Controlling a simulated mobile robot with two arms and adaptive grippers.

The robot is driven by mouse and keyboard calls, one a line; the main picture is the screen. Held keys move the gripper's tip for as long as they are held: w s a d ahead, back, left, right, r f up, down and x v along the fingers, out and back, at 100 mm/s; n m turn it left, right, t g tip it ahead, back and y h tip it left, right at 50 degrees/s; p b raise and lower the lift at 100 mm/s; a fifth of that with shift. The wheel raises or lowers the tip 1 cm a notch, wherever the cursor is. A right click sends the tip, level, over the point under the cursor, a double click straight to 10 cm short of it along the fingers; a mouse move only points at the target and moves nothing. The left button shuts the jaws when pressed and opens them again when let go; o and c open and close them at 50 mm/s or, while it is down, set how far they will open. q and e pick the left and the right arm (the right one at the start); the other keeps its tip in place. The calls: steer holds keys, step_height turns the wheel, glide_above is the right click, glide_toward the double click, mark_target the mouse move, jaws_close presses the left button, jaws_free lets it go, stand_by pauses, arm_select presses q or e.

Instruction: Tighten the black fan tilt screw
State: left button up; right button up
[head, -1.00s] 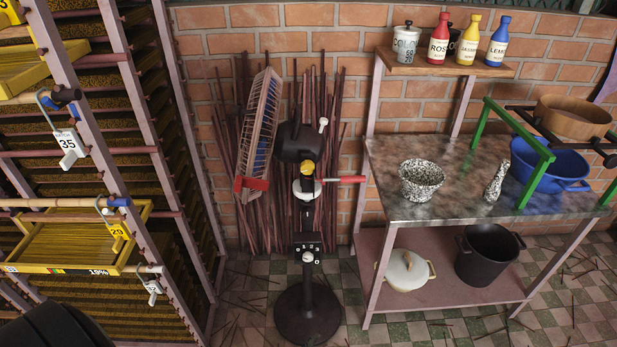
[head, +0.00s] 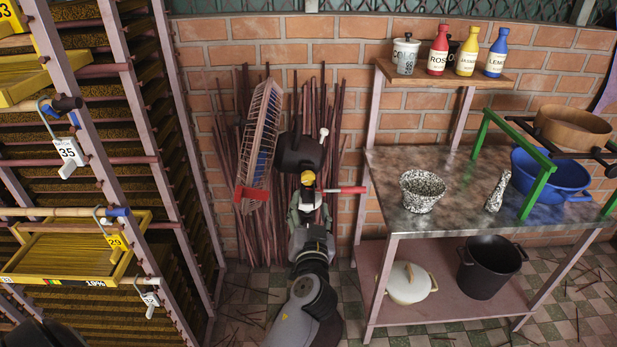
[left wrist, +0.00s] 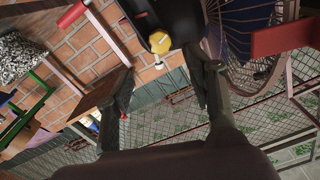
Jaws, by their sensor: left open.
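The black fan's dark motor housing (head: 300,153) stands before the brick wall, its wire cage (head: 260,140) edge-on to the left. A yellow knob (head: 308,178) sits just below the housing and a white knob (head: 323,133) at its upper right. No separate black screw can be made out. My left gripper (head: 309,205) is open and upright in front of the fan's neck, just below the yellow knob, and hides most of the stand. In the left wrist view, the open gripper (left wrist: 163,82) has the yellow knob (left wrist: 160,42) ahead, between its fingers' directions. Contact cannot be told.
A red handle (head: 346,190) sticks out right from the fan's neck. Incense sticks (head: 225,160) lean behind. A metal-topped table (head: 450,215) with bowls stands right, a tall rack (head: 150,110) left.

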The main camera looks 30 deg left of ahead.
mark_target(308, 180)
arm_select(q)
steer(key=p+x, duration=0.2)
steer(key=x, duration=0.8)
steer(key=shift+w+a, duration=0.15)
steer(key=shift+w, duration=0.2)
steer(key=shift+c, duration=0.5)
steer(key=c, duration=1.1)
